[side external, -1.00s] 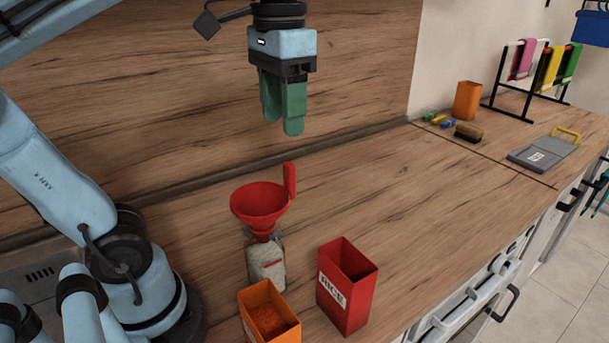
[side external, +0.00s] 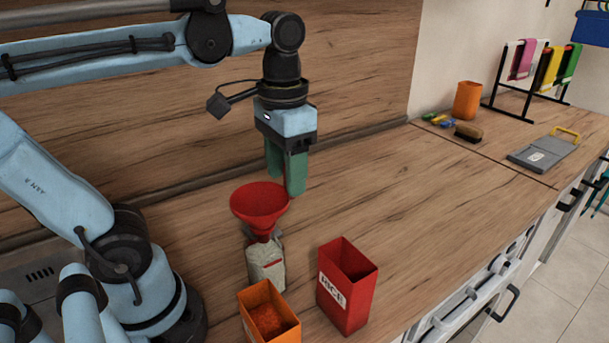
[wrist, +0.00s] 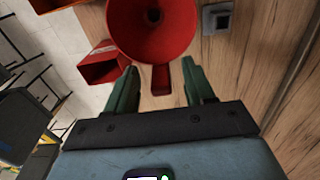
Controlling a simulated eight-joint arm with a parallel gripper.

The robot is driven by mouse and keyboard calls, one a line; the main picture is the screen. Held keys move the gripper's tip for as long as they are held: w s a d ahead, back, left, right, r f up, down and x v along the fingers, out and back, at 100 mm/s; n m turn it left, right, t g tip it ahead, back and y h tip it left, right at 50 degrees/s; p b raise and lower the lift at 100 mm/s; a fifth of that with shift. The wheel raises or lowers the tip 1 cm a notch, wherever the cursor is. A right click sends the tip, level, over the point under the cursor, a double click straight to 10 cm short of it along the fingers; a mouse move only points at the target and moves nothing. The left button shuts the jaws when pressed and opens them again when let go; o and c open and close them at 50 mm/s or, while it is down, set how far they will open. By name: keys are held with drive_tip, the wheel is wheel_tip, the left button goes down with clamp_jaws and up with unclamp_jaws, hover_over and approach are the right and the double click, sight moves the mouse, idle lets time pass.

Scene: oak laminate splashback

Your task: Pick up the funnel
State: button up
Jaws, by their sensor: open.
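My gripper (side external: 287,188) is open, pointing down at the funnel's right rim, where the funnel's upright handle is mostly hidden behind the green fingers. In the wrist view the funnel's bowl (wrist: 130,30) is beyond the fingertips. Its red handle (wrist: 161,79) lies between the two open fingers of my gripper (wrist: 160,85), with a gap on each side.
A red box labelled RICE (side external: 347,287) and an orange box with orange contents (side external: 269,316) stand close in front of the funnel. An orange cup (side external: 467,101), a brush (side external: 468,132) and a grey dustpan (side external: 541,154) are far right.

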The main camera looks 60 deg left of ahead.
clamp_jaws()
drive_tip(key=shift+r, duration=0.2)
idle(0.4)
